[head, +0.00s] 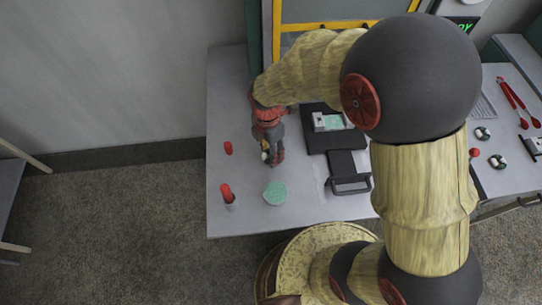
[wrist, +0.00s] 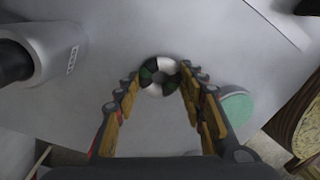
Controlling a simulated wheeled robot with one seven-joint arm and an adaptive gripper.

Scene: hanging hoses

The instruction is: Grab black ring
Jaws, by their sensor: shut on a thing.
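A ring (wrist: 167,63) with black, dark green and white segments sits between my fingertips in the wrist view, over the light grey tabletop. My gripper (wrist: 160,77) is shut on it, with a finger touching each side. In the head view my gripper (head: 271,160) points down over the left part of the table (head: 315,212). Only a small pale bit of the ring shows there beside the fingers. I cannot tell whether the ring touches the table.
A green disc (head: 275,192) lies close by. A black tray (head: 320,143) and a black handled piece (head: 348,183) are to the right. Other rings (head: 497,161) lie farther right.

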